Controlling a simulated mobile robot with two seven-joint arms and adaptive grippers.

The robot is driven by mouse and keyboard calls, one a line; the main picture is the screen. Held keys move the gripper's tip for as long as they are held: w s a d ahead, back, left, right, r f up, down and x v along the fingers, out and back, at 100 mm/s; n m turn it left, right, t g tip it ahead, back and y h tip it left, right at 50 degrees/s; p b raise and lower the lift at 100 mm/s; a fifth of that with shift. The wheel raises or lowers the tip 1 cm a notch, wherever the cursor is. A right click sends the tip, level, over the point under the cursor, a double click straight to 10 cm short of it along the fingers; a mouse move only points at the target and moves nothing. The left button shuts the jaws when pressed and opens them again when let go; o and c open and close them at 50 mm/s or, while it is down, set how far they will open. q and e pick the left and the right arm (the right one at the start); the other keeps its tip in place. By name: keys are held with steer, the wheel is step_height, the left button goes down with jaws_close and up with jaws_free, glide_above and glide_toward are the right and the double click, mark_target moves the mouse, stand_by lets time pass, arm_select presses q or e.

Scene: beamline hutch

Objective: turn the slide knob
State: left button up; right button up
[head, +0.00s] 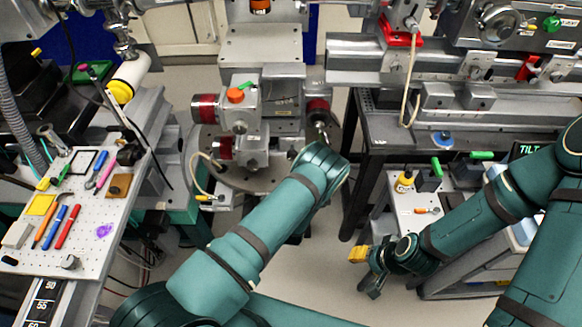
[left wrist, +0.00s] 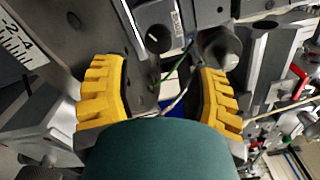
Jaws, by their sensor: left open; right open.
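In the left wrist view, a dark grey round knob (left wrist: 221,47) sits just beyond the right yellow finger; I cannot tell for sure whether it is the slide knob. My left gripper (left wrist: 162,97) is open, its yellow fingers wide apart with no object held between them. Whether a finger touches the knob is unclear. In the head view, my left wrist reaches the right side of the central metal stage (head: 272,105) and hides the left gripper. My right gripper (head: 368,271) is open and empty, low over the floor, away from the stage.
A perforated tool board (head: 85,235) with pens and small tools lies at the left. A metal rail (head: 440,67) with carriages crosses the upper right. A small white-topped cart (head: 412,222) stands near my right arm. Thin cables (left wrist: 178,95) run beyond the left gripper.

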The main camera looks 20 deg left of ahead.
arm_select(q)
steer(key=shift+v, duration=1.15)
